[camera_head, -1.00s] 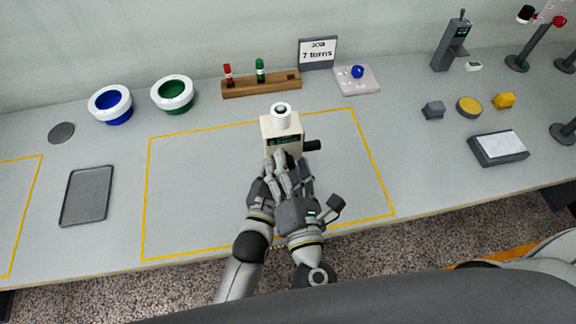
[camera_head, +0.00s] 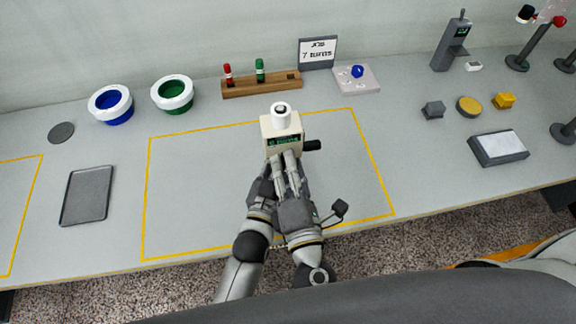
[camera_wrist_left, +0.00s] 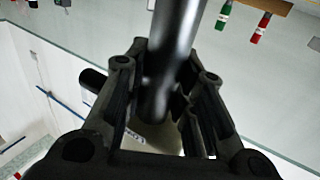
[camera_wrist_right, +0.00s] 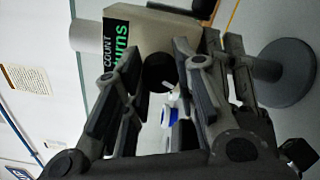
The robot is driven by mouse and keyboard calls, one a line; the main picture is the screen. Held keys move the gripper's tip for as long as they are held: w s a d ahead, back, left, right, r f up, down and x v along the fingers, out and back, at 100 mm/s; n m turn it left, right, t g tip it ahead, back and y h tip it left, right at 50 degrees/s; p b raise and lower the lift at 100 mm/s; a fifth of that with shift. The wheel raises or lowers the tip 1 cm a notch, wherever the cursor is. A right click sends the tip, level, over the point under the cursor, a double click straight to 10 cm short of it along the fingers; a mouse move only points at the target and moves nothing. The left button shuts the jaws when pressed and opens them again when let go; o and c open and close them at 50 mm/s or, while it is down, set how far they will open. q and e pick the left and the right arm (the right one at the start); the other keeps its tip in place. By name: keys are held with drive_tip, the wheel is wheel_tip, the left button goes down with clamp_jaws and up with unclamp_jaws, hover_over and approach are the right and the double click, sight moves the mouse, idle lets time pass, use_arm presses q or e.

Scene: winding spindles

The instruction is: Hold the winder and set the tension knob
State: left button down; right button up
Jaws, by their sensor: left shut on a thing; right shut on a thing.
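The winder (camera_head: 268,128) is a cream box with a white cylinder on top, a green-lit display on its front and a black side part. In the right wrist view its cream box (camera_wrist_right: 152,32) shows with a dark post and round base (camera_wrist_right: 290,72). My left gripper (camera_wrist_left: 160,95) is shut around the dark post (camera_wrist_left: 178,50) below the box. My right gripper (camera_head: 290,158) is at the front of the box, below the display, its fingers shut on a black round knob (camera_wrist_right: 158,70). In the head view, the hands hide the post and knob.
Blue (camera_head: 110,104) and green (camera_head: 173,94) bowls and a grey tray (camera_head: 87,195) are left. The yellow-outlined area beside the winder is clear.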

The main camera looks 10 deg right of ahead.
idle(0.3)
drive_tip(key=o, duration=1.1)
drive_tip(key=shift+c, duration=0.2)
drive_tip(key=shift+f, duration=0.1)
drive_tip(key=shift+f, duration=0.15)
drive_tip(key=s+n, duration=0.5)
drive_tip(key=s, duration=0.7)
drive_tip(key=s+d+f+m+g, duration=0.1)
drive_tip(key=d+f+g, duration=0.1)
drive_tip(key=f, duration=0.6)
drive_tip(key=s+d+f+m+g, duration=0.1)
drive_tip(key=d+f+g, duration=0.1)
drive_tip(key=f, duration=0.7)
drive_tip(key=s+d+f+m+g+h, duration=0.1)
drive_tip(key=s+d+f+m+g, duration=0.1)
drive_tip(key=f, duration=0.7)
drive_tip(key=shift+d+f+g, duration=0.25)
drive_tip(key=shift+g, duration=0.35)
